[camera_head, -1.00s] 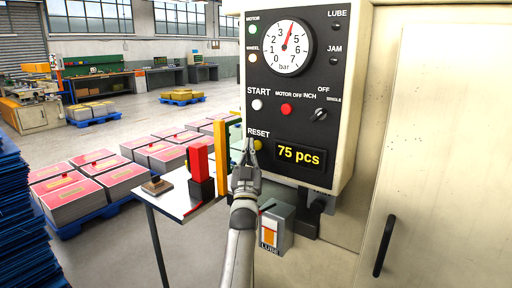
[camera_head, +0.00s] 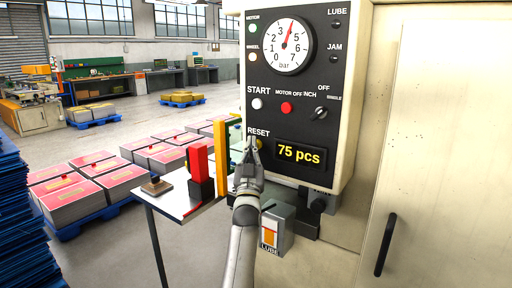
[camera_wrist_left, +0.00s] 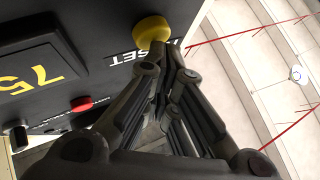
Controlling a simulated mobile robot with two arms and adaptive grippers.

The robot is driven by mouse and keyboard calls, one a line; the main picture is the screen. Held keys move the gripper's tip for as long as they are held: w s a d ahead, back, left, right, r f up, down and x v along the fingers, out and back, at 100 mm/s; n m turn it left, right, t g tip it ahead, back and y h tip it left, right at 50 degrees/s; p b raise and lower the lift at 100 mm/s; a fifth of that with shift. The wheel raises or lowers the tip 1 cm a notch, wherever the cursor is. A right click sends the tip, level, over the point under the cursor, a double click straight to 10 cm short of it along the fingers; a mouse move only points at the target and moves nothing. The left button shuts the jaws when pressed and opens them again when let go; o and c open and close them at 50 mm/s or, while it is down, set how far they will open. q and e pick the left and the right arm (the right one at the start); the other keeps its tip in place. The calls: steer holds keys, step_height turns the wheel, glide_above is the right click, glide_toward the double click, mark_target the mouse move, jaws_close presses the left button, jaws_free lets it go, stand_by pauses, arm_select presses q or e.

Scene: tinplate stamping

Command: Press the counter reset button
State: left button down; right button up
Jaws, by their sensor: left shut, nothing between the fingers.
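The yellow reset button (camera_wrist_left: 152,29) sits on the black control panel (camera_head: 330,80) below the RESET label. In the head view it is mostly hidden behind my left gripper (camera_head: 253,146). The counter display (camera_head: 299,154) to its right reads 75 pcs in yellow. My left gripper is shut and empty, its fingertips pointing at the panel right by the button. In the left wrist view the button shows just past the fingertips (camera_wrist_left: 168,64); I cannot tell whether they touch it. My right gripper is not in view.
The red button (camera_head: 287,109), START button (camera_head: 257,104) and selector knob (camera_head: 320,113) are above. A LUBE box (camera_head: 276,232) is below. A small table (camera_head: 172,206) with a red-and-black block stands left, beside a yellow post (camera_head: 220,160).

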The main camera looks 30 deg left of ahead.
arm_select(q)
steer(key=shift+w+b, duration=0.25)
steer(key=shift+b, duration=0.05)
steer(key=shift+s+r, duration=0.1)
stand_by(0.5)
steer(key=shift+s+p, duration=0.7)
steer(key=shift+s, duration=0.05)
steer(key=s+p, duration=0.2)
steer(key=s, duration=0.1)
steer(key=s+p, duration=0.1)
steer(key=s, duration=0.1)
steer(key=shift+a, duration=0.25)
